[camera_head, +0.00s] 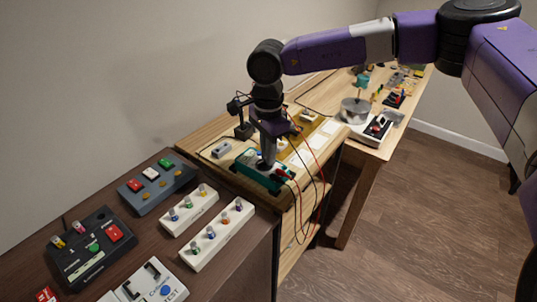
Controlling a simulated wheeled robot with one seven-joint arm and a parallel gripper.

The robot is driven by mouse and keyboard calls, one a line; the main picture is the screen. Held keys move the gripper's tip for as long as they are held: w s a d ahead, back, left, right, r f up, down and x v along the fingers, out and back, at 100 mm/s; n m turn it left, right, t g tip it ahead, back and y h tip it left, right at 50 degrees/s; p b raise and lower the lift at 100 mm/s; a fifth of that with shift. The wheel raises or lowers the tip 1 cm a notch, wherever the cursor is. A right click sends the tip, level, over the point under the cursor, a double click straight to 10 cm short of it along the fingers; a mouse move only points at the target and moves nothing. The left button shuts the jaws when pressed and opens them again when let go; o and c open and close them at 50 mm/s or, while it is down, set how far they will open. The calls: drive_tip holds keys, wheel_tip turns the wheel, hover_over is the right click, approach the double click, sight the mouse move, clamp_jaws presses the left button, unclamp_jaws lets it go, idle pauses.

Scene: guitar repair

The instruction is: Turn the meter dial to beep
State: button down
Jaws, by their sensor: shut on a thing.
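The meter (250,170) is a teal-edged device on the wooden bench at the middle of the head view. Red and dark leads run from its right end and hang over the bench's front edge. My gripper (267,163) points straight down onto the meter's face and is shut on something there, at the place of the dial. The dial itself is hidden by my gripper, so its setting and any beep marking cannot be read.
A dark table at the left holds a grey button box (157,187), a black button box (90,247) and white strips with knobs (218,236). A small grey box (221,150) lies left of the meter. A further table holds a metal pot (354,111). The floor at right is clear.

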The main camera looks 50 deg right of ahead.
idle(0.4)
drive_tip(key=c, duration=1.5)
unclamp_jaws()
drive_tip(key=shift+r, duration=3.9)
